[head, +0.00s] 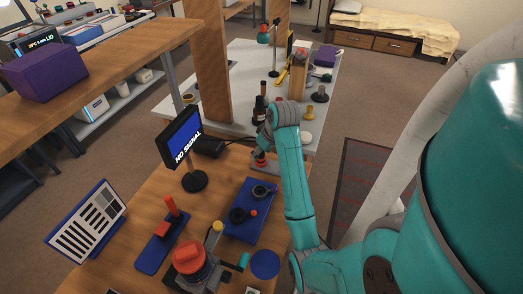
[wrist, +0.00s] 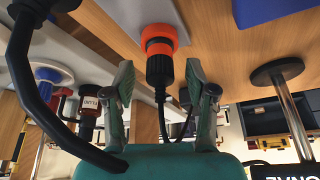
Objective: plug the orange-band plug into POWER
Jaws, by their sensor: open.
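The orange-band plug (wrist: 160,64) is black with an orange band and a thin black cable. In the wrist view it stands end-on to an orange ring (wrist: 160,34) on a grey plate (wrist: 132,12); I cannot tell whether it is seated in the ring. In the head view the plug (head: 259,155) shows small on the plate (head: 278,168) at the wooden table's far edge. My gripper (wrist: 160,72) is open, one finger on each side of the plug, with gaps visible. The gripper (head: 263,146) is partly hidden by my arm in the head view. I see no POWER label.
A black box (head: 208,146) has a cable running toward my gripper. A thick black cable (wrist: 28,90) passes close to the wrist camera. A NO SIGNAL monitor (head: 181,137) stands left. A blue tray (head: 246,222) lies nearer. Bottles crowd the white table (head: 228,104) beyond.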

